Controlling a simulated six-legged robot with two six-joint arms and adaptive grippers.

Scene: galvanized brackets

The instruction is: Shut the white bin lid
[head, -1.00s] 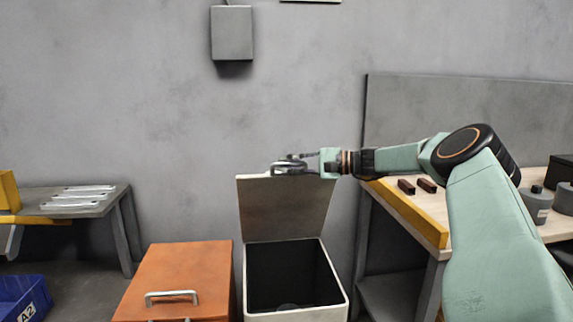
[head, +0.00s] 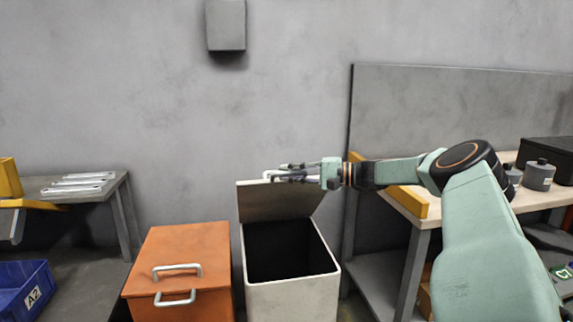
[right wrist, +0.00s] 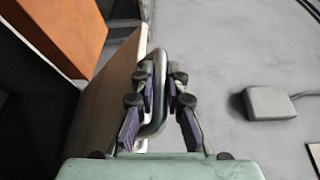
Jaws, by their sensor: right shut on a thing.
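The white bin (head: 292,299) stands on the floor with its dark inside open to view. Its lid (head: 278,205) is hinged at the back edge and stands raised, its brownish underside facing me and its top edge pale. My right gripper (head: 283,173) is at the lid's top edge, shut on the lid's metal handle. In the right wrist view, the curved handle (right wrist: 158,92) lies between the fingers of the right gripper (right wrist: 158,110), and the lid (right wrist: 108,90) shows beside them. My left gripper is not in view.
An orange bin (head: 183,255) with metal handles stands close on the left. A workbench (head: 418,212) with a yellow edge is on the right. A blue crate (head: 25,290) is at the lower left. A grey wall box (head: 226,25) hangs above.

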